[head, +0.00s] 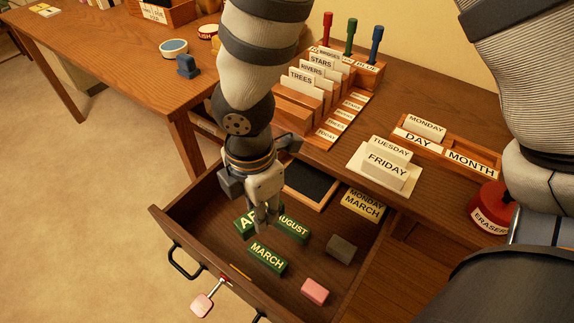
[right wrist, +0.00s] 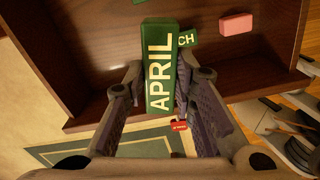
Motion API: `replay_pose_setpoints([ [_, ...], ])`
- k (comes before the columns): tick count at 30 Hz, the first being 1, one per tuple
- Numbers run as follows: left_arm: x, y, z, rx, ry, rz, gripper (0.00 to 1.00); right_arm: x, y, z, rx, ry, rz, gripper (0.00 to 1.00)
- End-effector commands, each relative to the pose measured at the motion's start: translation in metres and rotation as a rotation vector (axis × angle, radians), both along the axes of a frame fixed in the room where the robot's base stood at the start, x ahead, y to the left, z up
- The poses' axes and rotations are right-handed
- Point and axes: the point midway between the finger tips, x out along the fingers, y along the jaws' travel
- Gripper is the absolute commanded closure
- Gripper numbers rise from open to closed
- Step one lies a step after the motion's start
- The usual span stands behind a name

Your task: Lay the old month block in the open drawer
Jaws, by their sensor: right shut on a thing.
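My right gripper (head: 262,215) reaches down over the open drawer (head: 325,265) and is shut on a green block lettered APRIL (right wrist: 160,65). The block shows between its fingers in the right wrist view and looks raised above the drawer floor; the exact height is unclear. In the head view, the fingers partly hide the April block (head: 244,228). A green AUGUST block (head: 292,230) and a green MARCH block (head: 268,258) lie in the drawer close by. The MARCH block is partly hidden behind APRIL in the right wrist view (right wrist: 187,40). My left gripper is not in view.
The drawer also holds a pink eraser (head: 314,291), a grey block (head: 341,249), a dark tray (head: 310,184) and MONDAY and MARCH pieces (head: 362,204). A DAY/MONTH holder (head: 445,150), FRIDAY block (head: 387,170) and card rack (head: 318,95) stand on the desk.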

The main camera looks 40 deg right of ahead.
Motion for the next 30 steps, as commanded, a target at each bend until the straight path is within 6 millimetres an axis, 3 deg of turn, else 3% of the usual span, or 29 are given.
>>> replay_pose_setpoints([
  [4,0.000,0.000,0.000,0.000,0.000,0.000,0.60,-0.013,0.003,-0.009,0.004,0.009,0.220,1.00],
  [10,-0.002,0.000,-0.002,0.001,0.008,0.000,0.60,-0.011,0.004,-0.014,0.008,0.010,0.275,1.00],
  [14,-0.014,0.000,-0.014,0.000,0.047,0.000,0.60,0.022,0.008,-0.035,0.011,0.016,0.270,1.00],
  [19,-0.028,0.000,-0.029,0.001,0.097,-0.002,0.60,0.077,0.013,-0.061,0.011,0.017,0.267,1.00],
  [24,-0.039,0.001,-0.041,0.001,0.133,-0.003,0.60,0.106,0.016,-0.098,0.008,0.018,0.270,1.00],
  [30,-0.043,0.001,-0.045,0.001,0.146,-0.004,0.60,0.123,0.017,-0.113,0.007,0.012,0.270,1.00],
])
